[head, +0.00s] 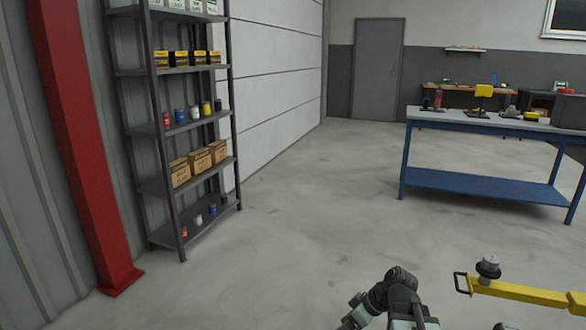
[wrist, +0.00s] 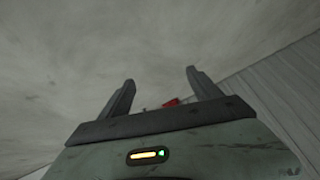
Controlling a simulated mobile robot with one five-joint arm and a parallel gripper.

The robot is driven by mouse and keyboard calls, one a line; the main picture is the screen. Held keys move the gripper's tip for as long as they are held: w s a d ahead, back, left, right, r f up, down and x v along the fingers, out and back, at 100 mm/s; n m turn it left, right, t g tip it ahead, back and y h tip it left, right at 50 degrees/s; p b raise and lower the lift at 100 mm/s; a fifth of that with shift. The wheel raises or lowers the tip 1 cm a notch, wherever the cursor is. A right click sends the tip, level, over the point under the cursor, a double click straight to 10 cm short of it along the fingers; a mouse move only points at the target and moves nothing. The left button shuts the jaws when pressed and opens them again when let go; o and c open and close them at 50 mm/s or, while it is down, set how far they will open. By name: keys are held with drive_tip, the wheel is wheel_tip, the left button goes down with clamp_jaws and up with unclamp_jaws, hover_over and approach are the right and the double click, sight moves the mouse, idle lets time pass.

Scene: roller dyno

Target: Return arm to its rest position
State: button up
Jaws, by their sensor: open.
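My arm (head: 398,300) shows at the bottom of the head view, folded low in front of my body. My gripper (wrist: 161,84) shows in the wrist view with its two dark fingers spread apart and nothing between them. Pale, blurred concrete fills most of the background beyond the fingers. The fingertips cannot be made out in the head view.
A yellow bar with a black handle (head: 520,292) lies just right of my arm. A grey shelf rack (head: 180,130) and a red post (head: 85,150) stand at left. A blue workbench (head: 480,180) stands at right. The floor between (head: 310,210) is clear.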

drive_tip(key=s+a+f+m+g+h, duration=0.1)
drive_tip(key=s+a+f+g+h, duration=0.15)
drive_tip(key=a, duration=0.25)
drive_tip(key=s+d+f+m+h, duration=0.1)
drive_tip(key=s+d+m+h, duration=0.1)
drive_tip(key=d+m+h, duration=0.35)
wheel_tip(320, 180, up, 28)
drive_tip(key=m+y+p, duration=0.1)
drive_tip(key=m+p, duration=0.2)
drive_tip(key=p, duration=2.5)
drive_tip(key=shift+d+y, duration=0.4)
drive_tip(key=shift+s+f+m, duration=0.1)
drive_tip(key=shift+m, duration=0.15)
